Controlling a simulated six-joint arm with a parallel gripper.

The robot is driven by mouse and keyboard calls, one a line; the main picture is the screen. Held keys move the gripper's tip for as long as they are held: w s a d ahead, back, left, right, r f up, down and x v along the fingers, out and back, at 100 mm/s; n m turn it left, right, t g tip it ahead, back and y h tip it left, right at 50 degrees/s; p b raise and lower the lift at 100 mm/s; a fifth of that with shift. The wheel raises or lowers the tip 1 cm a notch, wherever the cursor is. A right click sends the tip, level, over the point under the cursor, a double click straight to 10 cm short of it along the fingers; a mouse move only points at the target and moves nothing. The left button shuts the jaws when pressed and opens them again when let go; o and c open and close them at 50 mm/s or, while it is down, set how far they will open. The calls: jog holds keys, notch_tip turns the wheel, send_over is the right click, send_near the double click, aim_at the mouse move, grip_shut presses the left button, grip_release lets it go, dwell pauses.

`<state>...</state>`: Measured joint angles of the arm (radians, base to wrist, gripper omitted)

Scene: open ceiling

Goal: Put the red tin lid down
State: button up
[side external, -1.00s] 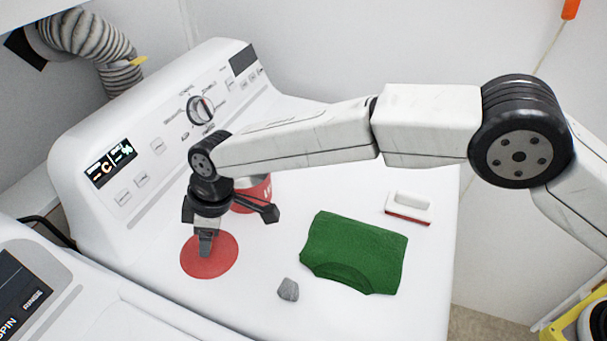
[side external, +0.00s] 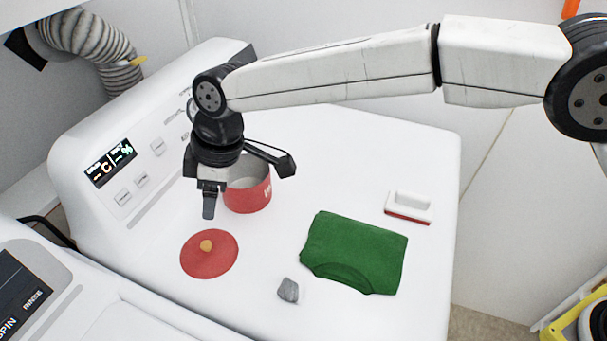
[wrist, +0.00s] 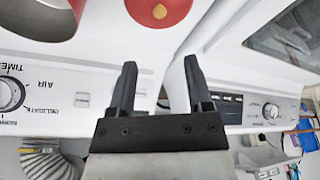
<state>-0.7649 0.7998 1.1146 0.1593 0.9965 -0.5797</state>
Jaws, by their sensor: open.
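The red tin lid (side external: 212,262), a flat disc with a tan knob, lies flat on the white machine top (side external: 270,315). It also shows at the top of the wrist view (wrist: 145,8), cut off by the edge. The red tin (side external: 249,194) stands upright and open behind it, without its lid. My gripper (side external: 208,206) is above the lid, clear of it and in front of the tin. In the wrist view its two fingers (wrist: 160,75) are apart with nothing between them.
A folded green cloth (side external: 355,252) lies to the right of the lid. A small grey stone-like lump (side external: 288,290) is at the front, and a red-and-white brush (side external: 408,207) is at the back right. The control panel (side external: 150,150) rises at the left.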

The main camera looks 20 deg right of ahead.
dwell(0.4)
jog(key=w+d+m+t, duration=0.1)
jog(key=w+d+m, duration=0.25)
jog(key=d, duration=1.15)
jog(key=s+d+f+m, duration=0.1)
jog(key=s+d+m, duration=0.1)
jog(key=d, duration=0.5)
jog(key=s+d+f+m+h, duration=0.1)
jog(key=s+d+m, duration=0.2)
jog(key=d, duration=0.5)
jog(key=s+d+f+m+h, duration=0.1)
jog(key=s+d+f+m, duration=0.1)
jog(key=s+d, duration=0.2)
jog(key=shift+s+d+f+m+t, duration=0.1)
jog(key=shift+d+m+t, duration=0.1)
jog(key=shift+d, duration=0.7)
jog(key=shift+s+d+m+t, duration=0.1)
jog(key=shift+d+m+t, duration=0.1)
jog(key=shift+d, duration=0.65)
jog(key=s+d+f+m, duration=0.2)
jog(key=s+d+m, duration=0.1)
jog(key=s+d, duration=0.4)
jog(key=shift+s+f+h, duration=0.3)
jog(key=shift+s+h, duration=0.1)
jog(key=shift+s, duration=0.7)
